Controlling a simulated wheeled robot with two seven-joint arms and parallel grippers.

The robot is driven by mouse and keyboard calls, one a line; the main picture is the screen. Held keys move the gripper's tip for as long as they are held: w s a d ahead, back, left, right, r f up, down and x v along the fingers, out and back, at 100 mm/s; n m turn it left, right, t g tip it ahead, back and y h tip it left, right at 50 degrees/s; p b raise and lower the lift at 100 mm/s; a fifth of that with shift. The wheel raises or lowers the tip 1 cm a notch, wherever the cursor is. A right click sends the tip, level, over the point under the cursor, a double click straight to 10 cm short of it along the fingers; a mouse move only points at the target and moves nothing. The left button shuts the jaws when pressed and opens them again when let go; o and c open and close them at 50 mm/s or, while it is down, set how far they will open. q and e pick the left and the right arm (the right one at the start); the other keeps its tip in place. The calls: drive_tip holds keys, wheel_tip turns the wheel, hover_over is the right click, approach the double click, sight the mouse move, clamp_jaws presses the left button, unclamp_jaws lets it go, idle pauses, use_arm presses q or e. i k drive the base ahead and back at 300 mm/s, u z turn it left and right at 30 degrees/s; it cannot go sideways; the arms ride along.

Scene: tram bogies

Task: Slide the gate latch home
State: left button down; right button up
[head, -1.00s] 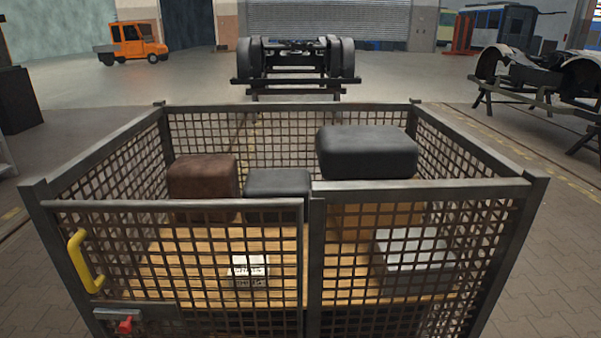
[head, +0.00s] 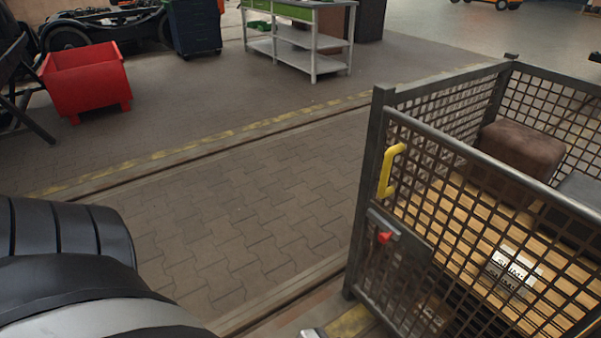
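The mesh gate (head: 455,215) of the wire cage is at the right of the head view. Its yellow handle (head: 389,170) is upright near the gate's left edge. The latch (head: 382,229), a grey plate with a red knob (head: 384,238), sits below the handle by the corner post (head: 370,185). I cannot tell how far the bolt is pushed in. My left arm fills the lower left, and neither gripper can be made out. A small grey piece at the bottom edge is too cut off to identify.
The cage holds a brown block (head: 522,147), a dark block (head: 582,192) and a printed label (head: 513,268) on a wooden floor. Paved floor (head: 240,210) with rails lies clear left of the cage. A red bin (head: 87,80) and a workbench (head: 300,40) stand behind.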

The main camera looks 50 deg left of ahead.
sight(389, 230)
drive_tip(key=u, duration=0.55)
drive_tip(key=i, duration=0.85)
drive_tip(key=u, duration=0.3)
